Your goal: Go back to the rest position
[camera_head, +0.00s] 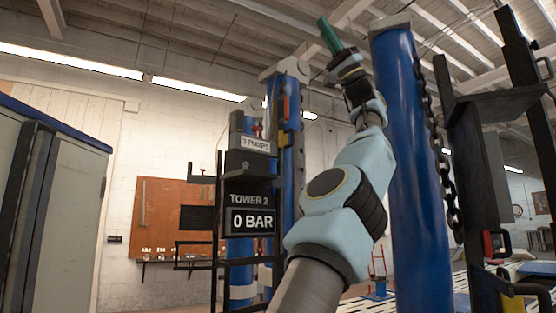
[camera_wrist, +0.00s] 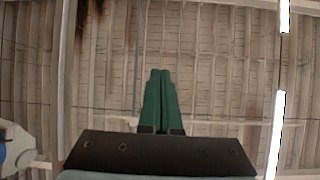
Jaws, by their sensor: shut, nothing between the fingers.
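My gripper (camera_head: 328,36) is raised high on my arm in the head view, its green fingers pointing up toward the ceiling. It stands left of the top of a thick blue column and appears clear of it. In the wrist view, the two green fingers (camera_wrist: 160,100) lie side by side, closed together with nothing between them.
A blue column (camera_head: 405,160) with a black chain (camera_head: 430,130) stands close right of my arm. A tower with a "0 BAR" display (camera_head: 250,221) stands behind, to the left. A grey cabinet (camera_head: 60,200) is at far left. Black frames (camera_head: 480,180) stand at right.

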